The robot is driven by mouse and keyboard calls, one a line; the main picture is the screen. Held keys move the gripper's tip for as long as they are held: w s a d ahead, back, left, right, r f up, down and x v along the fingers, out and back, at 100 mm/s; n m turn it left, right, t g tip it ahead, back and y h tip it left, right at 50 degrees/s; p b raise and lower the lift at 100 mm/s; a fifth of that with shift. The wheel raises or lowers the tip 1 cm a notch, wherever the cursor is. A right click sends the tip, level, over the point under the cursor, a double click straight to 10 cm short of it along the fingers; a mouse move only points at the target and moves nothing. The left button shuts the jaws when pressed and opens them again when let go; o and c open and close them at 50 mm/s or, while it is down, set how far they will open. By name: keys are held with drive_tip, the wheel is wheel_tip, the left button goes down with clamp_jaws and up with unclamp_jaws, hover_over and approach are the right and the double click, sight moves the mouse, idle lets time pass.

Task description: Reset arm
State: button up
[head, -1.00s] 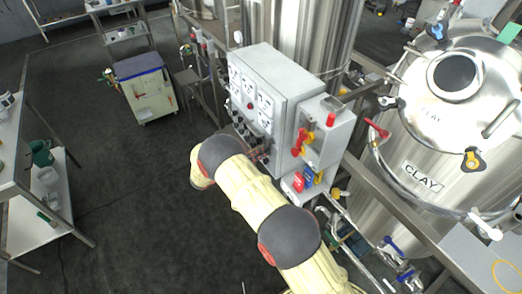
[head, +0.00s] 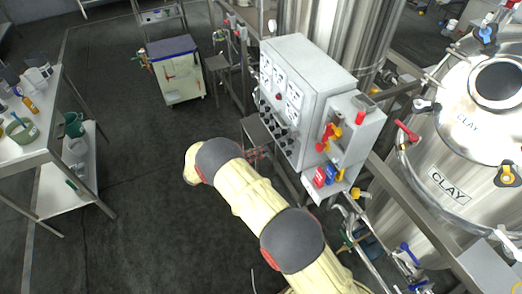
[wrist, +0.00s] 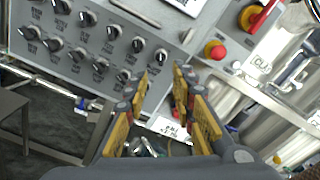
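My arm, in a pale yellow cover with dark grey joints, reaches up from the bottom of the head view. Rows of black knobs (wrist: 112,32) lie left of the fingers. A red button (wrist: 215,50) lies to their right. No contact can be made out.
A steel tank marked CLAY (head: 440,200) stands at the right. A side box (head: 350,125) with red and yellow handles adjoins the panel. A white cart (head: 177,72) stands behind, and a shelved table (head: 35,155) at the left. Dark floor between them is clear.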

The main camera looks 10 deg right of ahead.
idle(0.3)
drive_tip(key=s+d+f+m+g+y, duration=0.1)
drive_tip(key=s+f+m+g+y, duration=0.1)
drive_tip(key=s+f+m+g, duration=0.3)
drive_tip(key=s+d+f+m+y, duration=0.1)
drive_tip(key=s+d+m+y, duration=0.15)
drive_tip(key=s, duration=0.45)
drive_tip(key=s+d+r+m+t+y+b, duration=0.2)
drive_tip(key=s+r+m+y, duration=0.4)
drive_tip(key=s+r+m, duration=0.4)
drive_tip(key=s+d+r+m+t+y+b, duration=0.3)
drive_tip(key=s+r+m, duration=0.7)
drive_tip(key=s+r, duration=0.5)
wheel_tip(320, 180, up, 5)
drive_tip(key=d+y+b, duration=0.1)
drive_tip(key=d+y, duration=0.1)
drive_tip(key=y, duration=0.1)
drive_tip(key=shift+s+d+y+b, duration=0.25)
drive_tip(key=shift+d+y+b, duration=0.05)
drive_tip(key=shift+d+y, duration=0.1)
